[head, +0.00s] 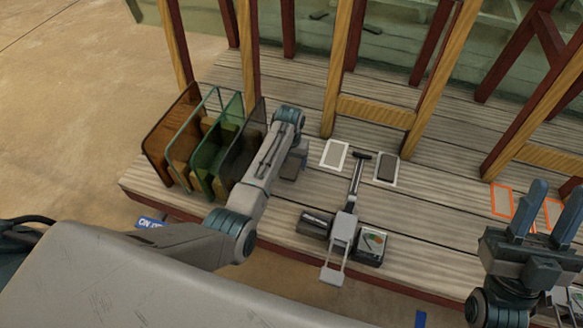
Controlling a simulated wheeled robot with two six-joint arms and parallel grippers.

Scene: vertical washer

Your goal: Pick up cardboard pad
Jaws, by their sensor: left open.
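Several upright coloured panes (165,150) stand in a row on the deck at the left. Small tan-brown blocks (207,125) sit between the panes; these look like cardboard pads, but I cannot tell their material for certain. My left arm reaches across to the right of the panes. Its wrist bends down, and my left gripper (294,162) hangs just right of the dark pane, apart from the tan blocks. Its fingers are small and partly hidden by the arm; it is open. My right gripper (548,212) is at the right edge, with its two blue fingers pointing up and spread apart, empty.
A long-handled tool (343,230) lies on the deck between a dark box (315,220) and a picture-topped box (373,243). Behind are two framed rectangles, one pale (335,155), one dark (387,167). Orange outlines (503,200) mark the right. Wooden posts (345,65) rise behind.

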